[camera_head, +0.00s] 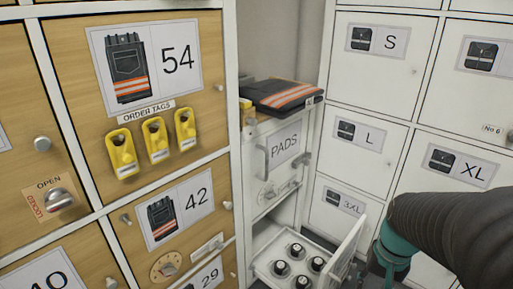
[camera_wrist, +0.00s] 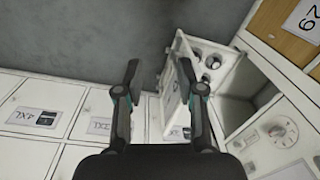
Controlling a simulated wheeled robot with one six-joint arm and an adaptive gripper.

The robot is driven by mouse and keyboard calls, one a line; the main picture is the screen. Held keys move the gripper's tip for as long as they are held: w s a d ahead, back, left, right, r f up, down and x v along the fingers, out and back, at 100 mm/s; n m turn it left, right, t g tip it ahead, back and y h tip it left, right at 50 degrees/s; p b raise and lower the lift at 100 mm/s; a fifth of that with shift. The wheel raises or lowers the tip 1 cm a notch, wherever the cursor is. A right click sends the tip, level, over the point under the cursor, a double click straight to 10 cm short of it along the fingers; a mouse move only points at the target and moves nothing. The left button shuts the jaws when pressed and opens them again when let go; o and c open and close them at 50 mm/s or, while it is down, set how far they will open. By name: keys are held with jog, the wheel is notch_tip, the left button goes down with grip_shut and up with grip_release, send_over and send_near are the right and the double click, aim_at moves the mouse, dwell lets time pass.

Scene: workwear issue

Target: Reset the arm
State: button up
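My gripper (camera_wrist: 160,72) is open in the wrist view, its two dark fingers well apart with nothing held between them. The right finger overlaps the front of the pulled-out drawer (camera_wrist: 170,92); I cannot tell whether they touch. In the head view my dark-sleeved arm with a teal joint comes in from the lower right, beside the same open drawer (camera_head: 345,252). The gripper's fingers cannot be made out there. Several dark, round-topped items (camera_head: 298,250) stand in the drawer.
White lockers (camera_head: 378,60) stand right, wooden-front lockers (camera_head: 200,85) left. Folded dark workwear with orange stripes (camera_head: 282,96) lies on the PADS cabinet (camera_head: 283,147). Yellow order tags (camera_head: 155,138) hang at left. Bare grey floor (camera_wrist: 80,30) shows in the wrist view.

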jog(key=s+a+r+n+t+p, duration=0.1)
jog(key=s+a+r+n+t, duration=0.2)
jog(key=a+r, duration=0.7)
notch_tip(320, 180, up, 3)
jog(key=shift+s+f+n+t+h, duration=0.15)
jog(key=shift+n+t+h, duration=0.15)
jog(key=shift+n+t, duration=0.75)
jog(key=shift+d, duration=0.15)
